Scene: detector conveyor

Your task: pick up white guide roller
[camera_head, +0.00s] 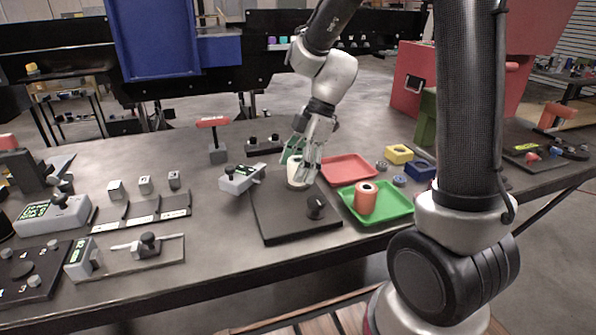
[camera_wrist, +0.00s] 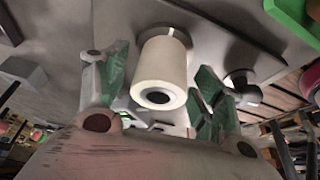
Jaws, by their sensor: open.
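The white guide roller (camera_head: 294,173) stands on a dark square base plate (camera_head: 284,222) on the workbench. In the wrist view the roller (camera_wrist: 160,72) is a cream cylinder with a dark hole in its end. My gripper (camera_head: 303,160) is open and reaches down at the roller, partly hiding it in the head view. In the wrist view my gripper's green-padded fingers (camera_wrist: 158,92) are on either side of the roller, with a visible gap on each side.
A dark knob (camera_head: 316,207) stands on the plate's front right. A green tray (camera_head: 392,205) with an orange roller (camera_head: 365,197) and a red tray (camera_head: 347,167) are at right. A grey gauge (camera_head: 240,178) is close on the left. A red-topped T-shaped stand (camera_head: 214,139) is behind it.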

